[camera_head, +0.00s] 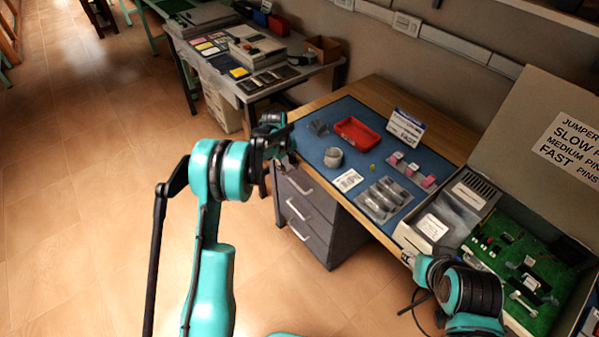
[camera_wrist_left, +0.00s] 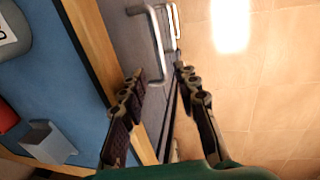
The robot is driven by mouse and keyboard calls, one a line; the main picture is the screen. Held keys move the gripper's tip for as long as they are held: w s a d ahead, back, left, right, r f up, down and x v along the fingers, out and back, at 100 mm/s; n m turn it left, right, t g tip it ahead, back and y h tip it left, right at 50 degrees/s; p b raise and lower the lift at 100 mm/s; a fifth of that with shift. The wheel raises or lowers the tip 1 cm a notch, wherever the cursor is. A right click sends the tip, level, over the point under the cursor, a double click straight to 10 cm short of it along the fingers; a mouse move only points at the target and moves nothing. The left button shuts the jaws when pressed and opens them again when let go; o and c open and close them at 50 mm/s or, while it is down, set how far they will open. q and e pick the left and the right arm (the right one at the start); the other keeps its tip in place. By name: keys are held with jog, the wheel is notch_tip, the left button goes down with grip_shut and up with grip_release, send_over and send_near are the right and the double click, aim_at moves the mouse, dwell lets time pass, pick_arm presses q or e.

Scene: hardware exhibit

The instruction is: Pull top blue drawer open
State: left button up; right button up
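The dark blue-grey drawer unit stands under the near desk. Its top drawer (camera_head: 312,187) looks shut, with a pale metal handle (camera_head: 299,186). My left gripper (camera_head: 282,138) is above and in front of this drawer, near the desk edge. In the left wrist view it is open (camera_wrist_left: 159,72), its two dark fingers apart. A metal bar handle (camera_wrist_left: 155,42) lies ahead of the fingertips, its near end between them. I cannot tell whether they touch. My right gripper (camera_head: 408,258) shows only partly at the desk's front edge; its fingers are unclear.
The desk's wooden edge (camera_wrist_left: 95,45) runs close beside the left finger. The blue mat (camera_head: 315,152) holds a red tray (camera_head: 357,133), a grey cup (camera_head: 333,157) and packaged parts. Open tiled floor (camera_head: 100,210) lies in front of the drawers.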

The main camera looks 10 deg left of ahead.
aim_at(293, 182)
pick_arm(q)
jog(key=f+b, duration=0.1)
jog(key=f, duration=0.1)
jog(key=f+b, duration=0.1)
jog(key=f, duration=0.2)
jog(key=w+d+f+b, duration=0.1)
jog(key=f, duration=0.1)
jog(key=shift+f, duration=0.35)
grip_shut()
jog(key=shift+a, duration=0.1)
